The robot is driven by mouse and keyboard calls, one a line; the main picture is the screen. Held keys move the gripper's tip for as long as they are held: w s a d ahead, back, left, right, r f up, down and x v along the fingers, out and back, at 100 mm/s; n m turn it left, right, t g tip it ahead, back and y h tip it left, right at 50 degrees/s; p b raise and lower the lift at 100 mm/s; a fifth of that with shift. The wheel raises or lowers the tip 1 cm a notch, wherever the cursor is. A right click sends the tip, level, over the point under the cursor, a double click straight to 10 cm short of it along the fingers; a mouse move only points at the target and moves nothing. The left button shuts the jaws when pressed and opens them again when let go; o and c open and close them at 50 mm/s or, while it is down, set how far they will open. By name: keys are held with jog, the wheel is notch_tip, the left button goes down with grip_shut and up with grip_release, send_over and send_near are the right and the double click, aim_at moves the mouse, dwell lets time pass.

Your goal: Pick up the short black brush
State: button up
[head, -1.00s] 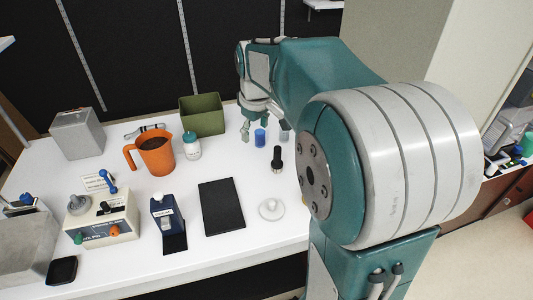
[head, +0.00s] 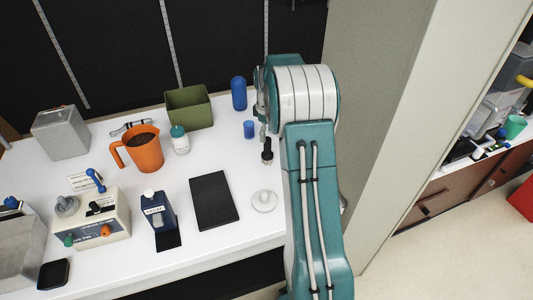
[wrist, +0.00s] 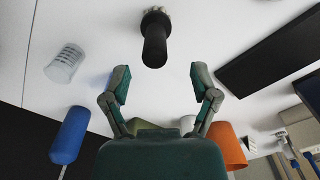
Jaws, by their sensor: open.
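The short black brush (head: 267,157) stands upright on the white table, with its dark handle up and its pale bristles down. In the wrist view the brush (wrist: 155,43) lies just beyond the fingertips, roughly centred between them. My gripper (wrist: 160,80) is open and empty, with one finger on each side and a gap to the brush. In the head view my arm mostly hides the gripper, which is right above or beside the brush.
A blue cup (head: 249,129) and a tall blue bottle (head: 239,93) stand behind the brush. A clear cup (wrist: 66,63) shows in the wrist view. A white round lid (head: 264,201) and black pad (head: 214,200) lie in front. An orange jug (head: 143,150) and green bin (head: 189,108) stand left.

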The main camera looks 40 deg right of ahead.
aim_at(267, 138)
jog(key=shift+d+f, duration=0.15)
jog(key=shift+f, duration=0.45)
jog(key=f, duration=0.4)
jog(key=shift+w+d+f, duration=0.1)
jog(key=shift+w+f, duration=0.15)
jog(key=shift+w, duration=0.05)
grip_shut()
